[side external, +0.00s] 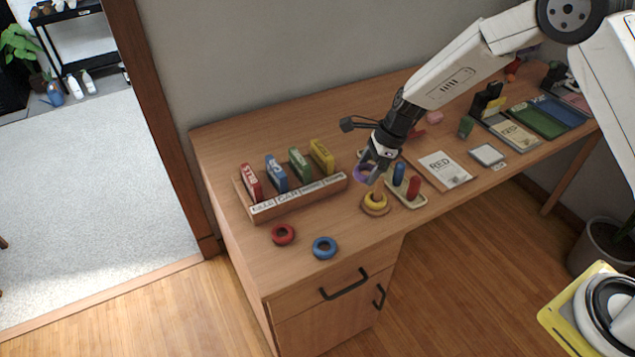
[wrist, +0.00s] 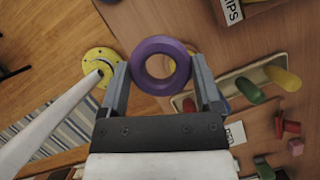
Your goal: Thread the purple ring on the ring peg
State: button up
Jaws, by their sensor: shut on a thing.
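The purple ring (side external: 357,174) is held in my gripper (side external: 368,172), above the desk. In the wrist view the purple ring (wrist: 160,45) sits between the two fingers (wrist: 160,75), with its hole facing the camera. The ring peg (side external: 377,195) stands on a round wooden base just below and slightly right of the held ring, apart from it. A yellow ring (side external: 376,203) is on the peg, low down. In the wrist view I cannot clearly make out the peg.
A red ring (side external: 283,235) and a blue ring (side external: 325,248) lie near the desk's front left. A wooden rack (side external: 262,212) of coloured blocks stands behind them. A tray (side external: 418,200) with upright blue and red pieces is close to the peg's right. A RED card (side external: 443,170) lies beyond.

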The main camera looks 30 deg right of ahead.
send_over(381, 190)
jog(key=shift+w+d+r, duration=0.2)
jog(key=shift+w+d, duration=0.15)
jog(key=shift+w, duration=0.1)
jog(key=shift+f, duration=0.25)
jog(key=shift+f, duration=5.6)
jog(key=shift+f, duration=0.25)
jog(key=o, duration=1)
jog(key=shift+r, duration=0.1)
jog(key=v, duration=0.7)
jog(key=shift+r, duration=0.3)
jog(key=shift+s+d, duration=0.1)
